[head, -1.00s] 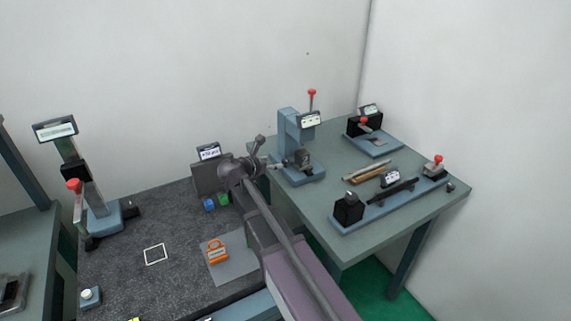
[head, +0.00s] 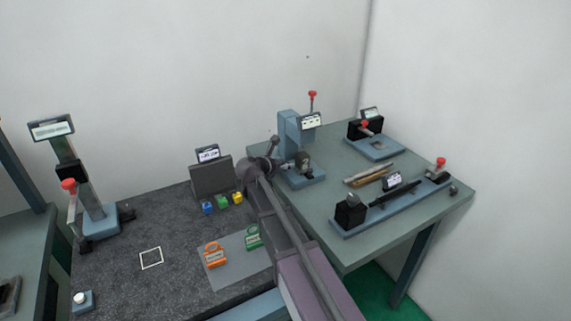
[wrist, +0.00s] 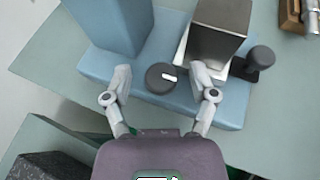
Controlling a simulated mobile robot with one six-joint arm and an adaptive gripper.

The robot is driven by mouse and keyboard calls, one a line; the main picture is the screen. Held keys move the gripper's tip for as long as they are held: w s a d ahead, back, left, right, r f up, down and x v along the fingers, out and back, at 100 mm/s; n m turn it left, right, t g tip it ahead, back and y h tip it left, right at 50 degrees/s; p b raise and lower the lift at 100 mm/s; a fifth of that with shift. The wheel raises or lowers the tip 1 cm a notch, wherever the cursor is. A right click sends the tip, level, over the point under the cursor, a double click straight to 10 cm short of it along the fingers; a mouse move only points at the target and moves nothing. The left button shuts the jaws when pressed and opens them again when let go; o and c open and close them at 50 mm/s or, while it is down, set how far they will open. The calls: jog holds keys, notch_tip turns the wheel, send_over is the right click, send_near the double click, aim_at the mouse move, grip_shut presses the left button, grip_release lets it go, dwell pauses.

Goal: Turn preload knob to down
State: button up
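A dark round knob (wrist: 156,80) with a white mark on its right side sits at the front of a blue fixture base (wrist: 232,108) in the wrist view. The white mark lies nearly level. My gripper (wrist: 161,72) is open, with one finger to the left and one to the right of the knob, both apart from it. In the head view my gripper (head: 272,162) is at the left side of the blue fixture (head: 289,130), and the knob cannot be made out there.
A dark block (wrist: 219,32) and a black cylinder (wrist: 261,60) stand right of the knob, and a blue column (wrist: 112,22) stands left. In the head view a long blue rail fixture (head: 385,207) lies to the right. Orange (head: 214,257) and green (head: 253,238) tags lie on a grey mat.

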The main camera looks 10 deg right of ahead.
grip_shut()
jog(key=shift+w, duration=0.15)
jog(key=shift+w+a+m+g+h, duration=0.1)
jog(key=shift+m+g+h, duration=0.5)
jog(key=shift+m+g, duration=0.15)
jog(key=shift+m+g+h, duration=0.4)
jog(key=shift+m+g, duration=0.35)
jog(key=shift+o, duration=0.6)
grip_release()
